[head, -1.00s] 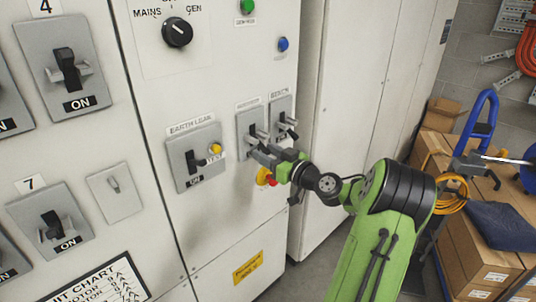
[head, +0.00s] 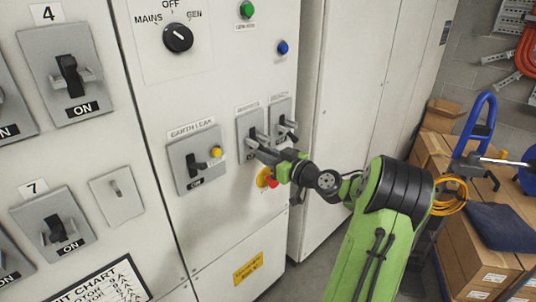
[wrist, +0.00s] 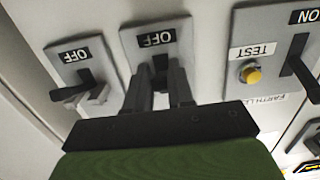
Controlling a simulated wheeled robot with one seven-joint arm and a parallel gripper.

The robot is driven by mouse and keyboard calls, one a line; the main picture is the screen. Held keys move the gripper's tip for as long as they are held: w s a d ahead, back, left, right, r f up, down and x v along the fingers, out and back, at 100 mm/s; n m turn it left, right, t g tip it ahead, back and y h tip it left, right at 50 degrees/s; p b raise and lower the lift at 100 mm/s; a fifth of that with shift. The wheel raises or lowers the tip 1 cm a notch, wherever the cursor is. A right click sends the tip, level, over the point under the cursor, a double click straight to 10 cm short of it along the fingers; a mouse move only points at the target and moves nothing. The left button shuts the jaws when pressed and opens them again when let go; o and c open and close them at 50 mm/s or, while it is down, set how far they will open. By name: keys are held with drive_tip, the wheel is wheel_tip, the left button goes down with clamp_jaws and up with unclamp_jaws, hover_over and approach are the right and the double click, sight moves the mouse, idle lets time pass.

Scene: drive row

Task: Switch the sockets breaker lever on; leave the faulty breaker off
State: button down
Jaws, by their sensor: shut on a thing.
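Two small grey breakers sit side by side on the white panel. The left one (head: 245,125) in the head view shows as the middle plate in the wrist view (wrist: 138,45), with an OFF window. My gripper (wrist: 161,78) is shut on this breaker's dark lever (wrist: 160,63); the fingers hide part of it. The right breaker (head: 274,109) also reads OFF in the wrist view, where its lever (wrist: 70,93) stands clear of my fingers. The small name labels above both are too blurred to read surely.
The EARTH LEAK breaker (head: 180,169), reading ON, with its yellow TEST button (head: 215,152), is left of my gripper. A red and yellow knob (head: 265,178) is just below it. A rotary switch (head: 178,38) is above. Boxes stand at the right.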

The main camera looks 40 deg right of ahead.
drive_tip(key=shift+s+r+g+p, duration=0.1)
drive_tip(key=shift+r+g+p, duration=0.2)
drive_tip(key=shift+r, duration=0.05)
drive_tip(key=shift+f, duration=0.15)
drive_tip(key=c, duration=1)
unclamp_jaws()
drive_tip(key=shift+c, duration=0.2)
drive_tip(key=s+r, duration=0.2)
drive_tip(key=s, duration=1.3)
drive_tip(key=shift+s+d, duration=0.25)
drive_tip(key=shift+s, duration=0.1)
